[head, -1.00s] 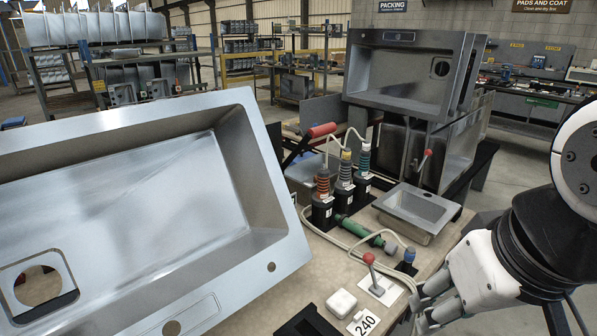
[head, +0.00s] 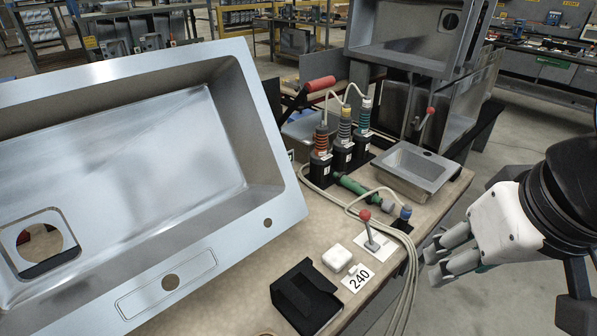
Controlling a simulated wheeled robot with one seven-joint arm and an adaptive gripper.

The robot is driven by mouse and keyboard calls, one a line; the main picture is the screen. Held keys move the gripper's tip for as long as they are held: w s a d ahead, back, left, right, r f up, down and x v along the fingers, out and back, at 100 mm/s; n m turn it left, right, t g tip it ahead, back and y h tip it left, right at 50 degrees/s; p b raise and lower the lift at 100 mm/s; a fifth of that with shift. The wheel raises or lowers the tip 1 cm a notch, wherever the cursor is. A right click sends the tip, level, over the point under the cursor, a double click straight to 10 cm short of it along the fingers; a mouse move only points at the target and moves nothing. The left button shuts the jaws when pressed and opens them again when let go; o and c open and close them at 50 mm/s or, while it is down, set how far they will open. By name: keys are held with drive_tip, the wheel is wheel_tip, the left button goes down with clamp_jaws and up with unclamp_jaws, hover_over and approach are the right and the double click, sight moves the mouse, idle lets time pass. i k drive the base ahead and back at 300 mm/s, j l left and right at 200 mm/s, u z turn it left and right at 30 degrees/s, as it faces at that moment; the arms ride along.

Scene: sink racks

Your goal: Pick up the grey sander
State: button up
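The grey sander (head: 345,126) appears to be the middle of three upright tools, with a grey ribbed body and a yellowish top. It stands in a black holder (head: 342,155) on the workbench, with a pale hose at its top. An orange-ribbed tool (head: 321,139) stands to its left and a teal-ribbed one (head: 364,116) to its right. My gripper (head: 430,264) is at the right, beside the bench edge in the picture, well apart from the sander. Its fingers are spread with nothing visible between them.
A large steel sink (head: 215,280) fills the left. A green tool (head: 362,190), small steel basin (head: 418,168), red-knobbed lever (head: 368,232), white block (head: 337,258) and black stand (head: 305,297) occupy the bench (head: 405,208). Hoses (head: 408,265) run along its right edge.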

sight(341, 144)
drive_tip(key=u, duration=0.35)
drive_tip(key=i+l+u, duration=0.1)
drive_tip(key=l+u, duration=0.85)
drive_tip(key=l, duration=1.45)
